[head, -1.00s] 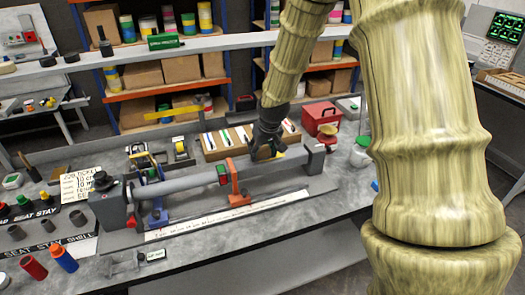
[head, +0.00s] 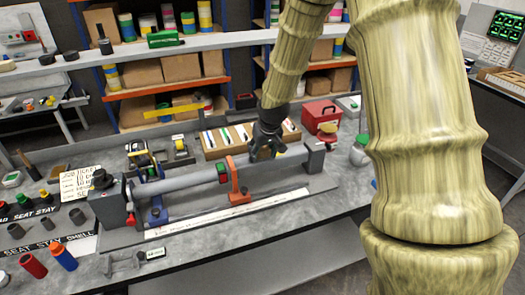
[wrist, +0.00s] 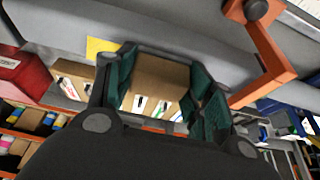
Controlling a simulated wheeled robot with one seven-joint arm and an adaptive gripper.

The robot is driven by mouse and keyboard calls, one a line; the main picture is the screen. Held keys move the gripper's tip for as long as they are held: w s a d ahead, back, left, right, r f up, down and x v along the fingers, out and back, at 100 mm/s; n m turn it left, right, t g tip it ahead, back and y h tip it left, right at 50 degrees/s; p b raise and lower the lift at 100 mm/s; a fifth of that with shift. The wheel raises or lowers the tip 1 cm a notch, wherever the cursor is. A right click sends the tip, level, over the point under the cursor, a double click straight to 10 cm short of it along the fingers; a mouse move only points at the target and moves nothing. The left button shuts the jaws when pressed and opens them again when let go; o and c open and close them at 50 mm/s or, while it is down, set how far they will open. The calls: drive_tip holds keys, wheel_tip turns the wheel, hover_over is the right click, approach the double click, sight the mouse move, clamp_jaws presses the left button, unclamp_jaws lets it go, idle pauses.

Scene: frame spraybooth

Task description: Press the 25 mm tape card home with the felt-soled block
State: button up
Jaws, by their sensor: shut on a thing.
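My gripper (head: 266,146) is over the right part of the long grey tube (head: 185,184), between the orange support and the right end post. In the wrist view my gripper (wrist: 158,85) has its green-padded fingers on either side of a tan block (wrist: 160,75), shut on it. The block's sole is not visible. A yellow patch, apparently the tape card (wrist: 100,47), lies against the tube just beyond the fingers. It also shows as a small yellow spot (head: 279,154) beside the gripper in the head view. I cannot tell whether the block touches it.
The orange support (head: 238,181) stands left of the gripper. A tan tray with slim items (head: 211,151) lies behind the tube, with a red box (head: 319,113) right of it. A white scale strip (head: 230,213) runs in front.

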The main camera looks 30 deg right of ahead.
drive_tip(key=shift+d, duration=0.15)
drive_tip(key=shift+s+d+p, duration=0.2)
drive_tip(key=shift+d+p, duration=0.15)
drive_tip(key=shift+d, duration=0.4)
drive_tip(key=shift+s+d+p, duration=0.2)
drive_tip(key=shift+d+p, duration=0.15)
drive_tip(key=shift+d, duration=0.5)
drive_tip(key=shift+s+d+f+p, duration=0.1)
drive_tip(key=shift+s+d+p, duration=0.2)
drive_tip(key=shift+d, duration=0.5)
drive_tip(key=shift+s+d+p, duration=0.2)
drive_tip(key=shift+d+p, duration=0.05)
drive_tip(key=shift+d, duration=0.55)
drive_tip(key=shift+w+a, duration=0.25)
drive_tip(key=shift+a, duration=0.65)
drive_tip(key=shift+w+a, duration=0.25)
drive_tip(key=shift+a, duration=0.65)
drive_tip(key=shift+a, duration=0.1)
